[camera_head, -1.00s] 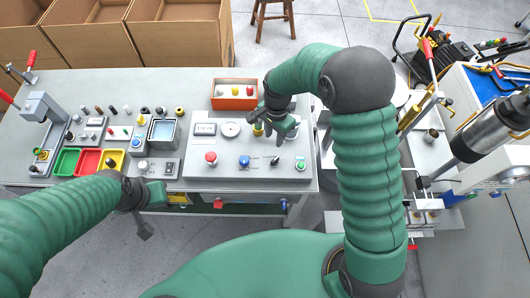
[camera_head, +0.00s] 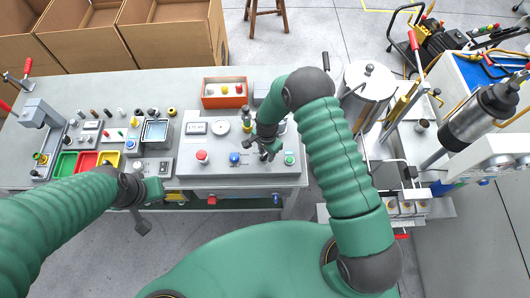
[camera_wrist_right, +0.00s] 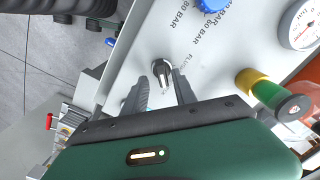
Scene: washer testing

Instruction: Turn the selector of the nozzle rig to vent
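The nozzle rig (camera_head: 195,168) is a light grey panel box on the bench. Its dark selector knob with a pale pointer (camera_wrist_right: 162,72) shows in the right wrist view, with a partly covered label beside it. In the head view the selector is mostly hidden by my right gripper (camera_head: 265,152). In the right wrist view my right gripper (camera_wrist_right: 161,88) is open, its two dark fingers apart and the selector at the gap between their tips; contact cannot be told. My left gripper (camera_head: 145,208) hangs at the bench's front edge, left of the rig; its fingers are unclear.
The panel also has a red button (camera_head: 202,157), a blue knob (camera_head: 235,158), a green button (camera_head: 289,158) and a round gauge (camera_head: 220,127). A green-and-yellow fitting (camera_wrist_right: 272,95) stands close by my right gripper. An orange bin (camera_head: 224,101) sits behind.

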